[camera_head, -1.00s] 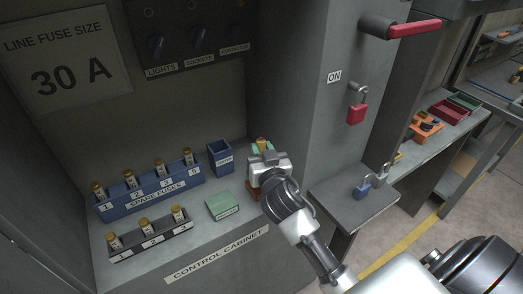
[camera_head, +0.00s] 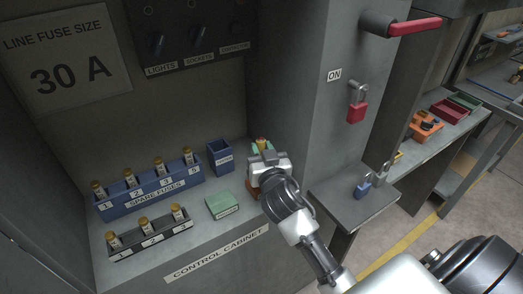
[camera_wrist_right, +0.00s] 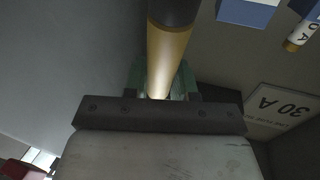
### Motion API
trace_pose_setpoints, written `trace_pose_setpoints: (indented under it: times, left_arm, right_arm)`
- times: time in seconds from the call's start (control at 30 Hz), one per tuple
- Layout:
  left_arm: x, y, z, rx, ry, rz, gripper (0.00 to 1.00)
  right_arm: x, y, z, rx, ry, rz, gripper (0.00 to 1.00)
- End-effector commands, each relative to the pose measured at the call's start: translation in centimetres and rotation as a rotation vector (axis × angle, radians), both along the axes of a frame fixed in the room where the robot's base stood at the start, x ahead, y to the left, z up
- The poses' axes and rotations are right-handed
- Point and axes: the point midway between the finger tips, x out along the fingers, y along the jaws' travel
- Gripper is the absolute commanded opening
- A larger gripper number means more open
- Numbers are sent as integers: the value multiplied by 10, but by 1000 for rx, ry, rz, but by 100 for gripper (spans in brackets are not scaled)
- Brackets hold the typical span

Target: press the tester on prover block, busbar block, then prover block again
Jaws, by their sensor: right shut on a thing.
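My right gripper (camera_head: 263,148) is above the right end of the cabinet shelf. It is shut on the tester, a yellow cylinder (camera_wrist_right: 168,55) with a dark end, which runs up out of the right wrist view. In the head view only a small yellow top of the tester (camera_head: 262,142) shows between the green fingers. A reddish-brown block (camera_head: 254,192) shows partly beneath the gripper; the rest is hidden. A green block (camera_head: 224,204) with a small label I cannot read sits left of it on the shelf. I cannot tell whether the tester touches a block. My left gripper is not in view.
A blue rack of spare fuses (camera_head: 150,190) and a dark numbered fuse holder (camera_head: 150,240) stand on the left. A blue open bin (camera_head: 220,158) stands behind the green block. The cabinet's side wall (camera_head: 290,120) rises close to my right gripper.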

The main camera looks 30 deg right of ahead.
Motion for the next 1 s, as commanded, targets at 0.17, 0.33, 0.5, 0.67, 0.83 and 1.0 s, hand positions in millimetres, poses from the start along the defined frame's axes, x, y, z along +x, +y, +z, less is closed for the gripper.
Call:
trace_pose_setpoints:
  times: [0.17,0.33,0.5,0.67,0.83,1.0]
  left_arm:
    - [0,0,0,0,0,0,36]
    - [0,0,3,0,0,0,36]
    - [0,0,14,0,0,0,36]
    - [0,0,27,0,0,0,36]
    - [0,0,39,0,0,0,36]
    - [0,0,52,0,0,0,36]
  right_arm:
    - [0,0,-3,2,8,0,3]
    - [0,0,-1,2,9,0,3]
    - [0,0,13,2,7,-1,3]
    - [0,0,27,1,4,-1,3]
    - [0,0,41,2,3,-1,3]
    - [0,0,55,1,2,-1,3]
